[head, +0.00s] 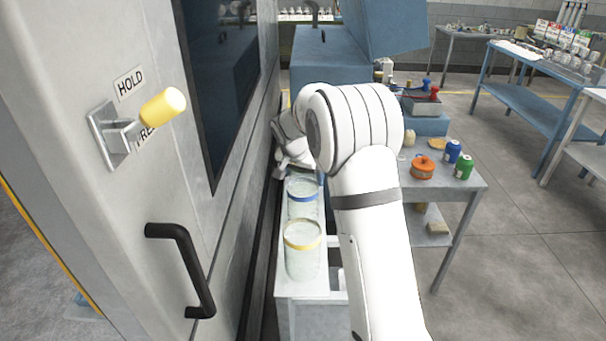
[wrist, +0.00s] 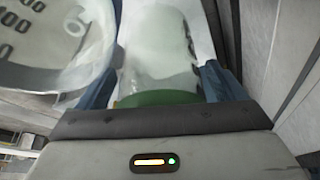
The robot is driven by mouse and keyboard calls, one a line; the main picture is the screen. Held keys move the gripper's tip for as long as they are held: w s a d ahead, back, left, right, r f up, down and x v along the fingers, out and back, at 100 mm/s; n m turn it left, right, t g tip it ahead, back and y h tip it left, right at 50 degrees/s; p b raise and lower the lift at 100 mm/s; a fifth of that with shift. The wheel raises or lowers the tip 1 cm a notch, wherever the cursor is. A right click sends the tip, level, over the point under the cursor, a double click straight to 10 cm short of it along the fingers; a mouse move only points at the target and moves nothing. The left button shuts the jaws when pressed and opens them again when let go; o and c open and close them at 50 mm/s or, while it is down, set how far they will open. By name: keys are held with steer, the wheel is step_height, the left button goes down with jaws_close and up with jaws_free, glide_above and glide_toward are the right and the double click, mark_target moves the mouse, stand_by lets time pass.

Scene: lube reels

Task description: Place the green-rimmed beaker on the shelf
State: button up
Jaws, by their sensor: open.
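The green-rimmed beaker (wrist: 155,98) shows in the wrist view as clear glass with a green band, lying between the blue fingers of my gripper (wrist: 160,82). The gripper is open around it; whether either finger touches the glass I cannot tell. In the head view my arm hides this beaker and the fingertips. A lower shelf (head: 432,236) shows under the grey bench on the right; I cannot tell whether it is the task's shelf.
A blue-rimmed beaker (head: 302,205) and a yellow-rimmed beaker (head: 303,258) stand on a narrow white stand (head: 300,288) beside the machine door (head: 160,250). Another beaker (wrist: 45,75) is close left in the wrist view. An orange pot (head: 422,168) sits on the bench (head: 462,186).

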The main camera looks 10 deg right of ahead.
steer(key=shift+r, duration=0.45)
steer(key=b+v, duration=0.1)
steer(key=v, duration=1)
steer(key=s+d+r+n+y, duration=0.1)
steer(key=s+n, duration=0.1)
steer(key=s, duration=0.7)
steer(key=s+d+r+n, duration=0.1)
steer(key=s+d+r, duration=0.1)
steer(key=s, duration=0.7)
steer(key=s+f+n, duration=0.2)
steer(key=s+f, duration=0.1)
steer(key=s, duration=0.6)
steer(key=s+f+n+y, duration=0.1)
steer(key=s+f, duration=0.2)
steer(key=s, duration=0.7)
steer(key=shift+a+f+n, duration=0.15)
steer(key=shift+a+n, duration=0.05)
steer(key=shift+n, duration=0.2)
